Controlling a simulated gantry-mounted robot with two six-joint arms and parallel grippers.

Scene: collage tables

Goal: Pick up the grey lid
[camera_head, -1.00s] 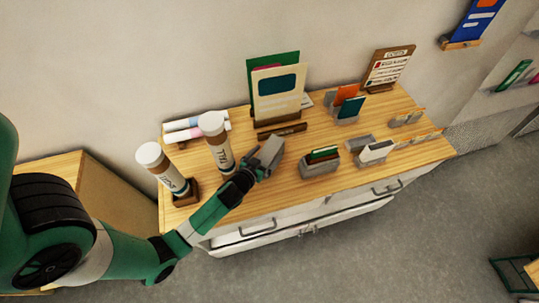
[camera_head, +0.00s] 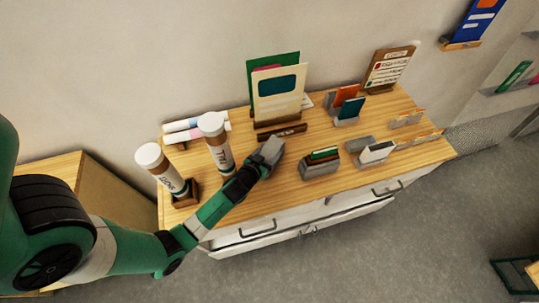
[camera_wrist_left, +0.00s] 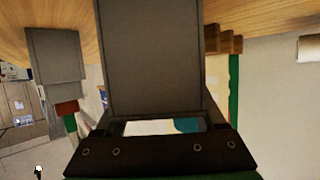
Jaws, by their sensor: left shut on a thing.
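The grey lid (camera_head: 268,150) is at the end of my left arm, over the wooden tabletop, behind and left of the card box. My left gripper (camera_head: 252,170) is shut on it. In the left wrist view the lid (camera_wrist_left: 150,60) is a large flat grey panel that fills the middle, close to the dark gripper base (camera_wrist_left: 155,152). I cannot tell how far the lid is from the tabletop. The fingertips are mostly hidden. My right gripper is not in view.
A grey box (camera_head: 318,172) with green and red cards stands to the right, and shows in the left wrist view (camera_wrist_left: 55,60). An upright card stand (camera_head: 280,95) is behind. More small holders (camera_head: 375,153) stand further right.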

